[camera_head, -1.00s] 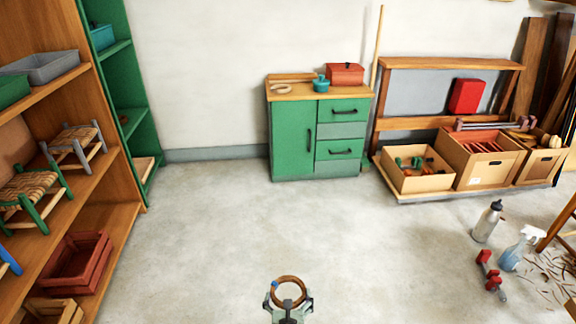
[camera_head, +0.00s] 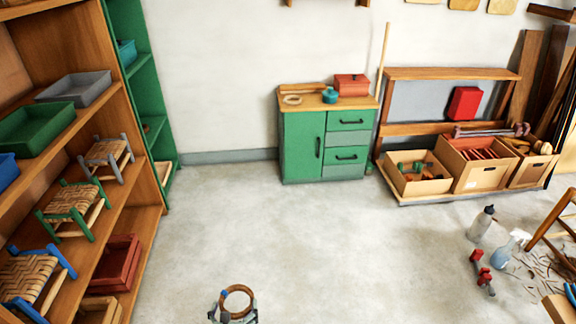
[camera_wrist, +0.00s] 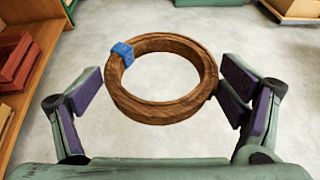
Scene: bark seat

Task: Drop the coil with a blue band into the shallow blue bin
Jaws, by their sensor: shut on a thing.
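The coil (camera_head: 238,288) is a brown ring with a blue band at its left. My gripper (camera_head: 233,312) holds it at the bottom of the head view, above the floor. In the wrist view the coil (camera_wrist: 150,112) lies between the purple finger pads of my gripper (camera_wrist: 162,88), and the blue band shows at its upper left. A blue bin (camera_head: 6,171) is cut by the left edge of the head view, on the wooden shelf. Its depth is hard to judge. A teal-blue bin (camera_head: 127,52) sits on the green shelf behind.
The wooden shelf (camera_head: 140,225) also holds a green bin (camera_head: 40,128), a grey bin (camera_head: 75,90), small woven stools and a red crate (camera_head: 113,265). A green cabinet (camera_head: 303,145) stands at the back wall. The middle floor is clear.

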